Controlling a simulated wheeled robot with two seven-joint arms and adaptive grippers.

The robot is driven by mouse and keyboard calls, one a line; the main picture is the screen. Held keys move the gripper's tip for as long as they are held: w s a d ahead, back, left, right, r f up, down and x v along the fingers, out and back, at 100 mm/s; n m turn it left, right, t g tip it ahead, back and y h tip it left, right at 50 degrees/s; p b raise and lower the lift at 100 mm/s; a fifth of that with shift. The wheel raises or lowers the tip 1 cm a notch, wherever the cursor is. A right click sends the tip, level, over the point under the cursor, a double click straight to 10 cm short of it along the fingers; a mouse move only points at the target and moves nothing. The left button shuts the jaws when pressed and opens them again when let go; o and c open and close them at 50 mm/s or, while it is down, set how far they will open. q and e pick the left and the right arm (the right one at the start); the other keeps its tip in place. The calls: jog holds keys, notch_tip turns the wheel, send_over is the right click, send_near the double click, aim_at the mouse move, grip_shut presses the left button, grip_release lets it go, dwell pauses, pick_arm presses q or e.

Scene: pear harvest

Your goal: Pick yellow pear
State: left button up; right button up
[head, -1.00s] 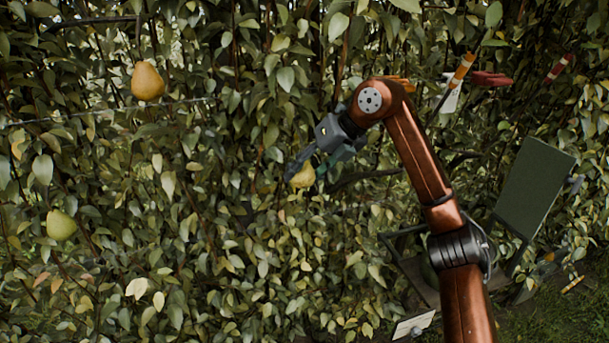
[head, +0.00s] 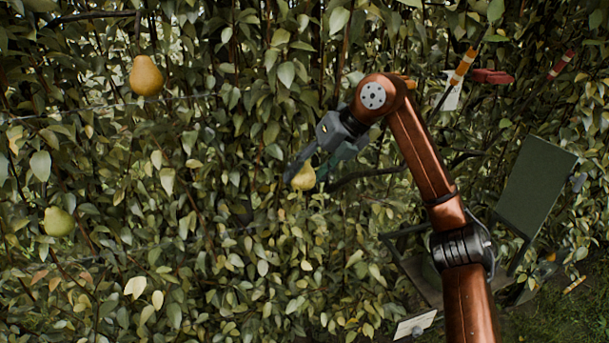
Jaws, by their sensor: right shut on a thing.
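A yellow pear (head: 304,178) hangs in the foliage near the middle of the head view. My right gripper (head: 303,170) is shut on it, with one grey finger to the pear's left and the other finger partly hidden to its right. An orange-yellow pear (head: 146,76) hangs at the upper left, well apart from the gripper. My left gripper is not in view.
Dense leaves and thin branches surround the right gripper. A dark green chair-like frame with a panel (head: 536,188) stands at the right on the grass. A white card (head: 415,324) is at the bottom. Orange-and-white striped sticks (head: 463,66) hang at the upper right.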

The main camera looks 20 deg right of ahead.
aim_at(304, 185)
jog(key=shift+s+a+f+b, duration=0.25)
jog(key=shift+s+b, duration=0.25)
jog(key=shift+s, duration=0.25)
jog(key=shift+s+a+f+b, duration=0.1)
jog(key=shift+s+a+b, duration=0.1)
jog(key=shift+s+b, duration=0.45)
jog(key=shift+s, duration=0.1)
jog(key=s+a+n+t+h+b, duration=0.1)
jog(key=s+a+n+t+b, duration=0.1)
jog(key=s+t+b, duration=0.6)
jog(key=n+b, duration=0.1)
jog(key=b, duration=0.6)
jog(key=shift+s+a, duration=0.25)
jog(key=shift+s, duration=0.1)
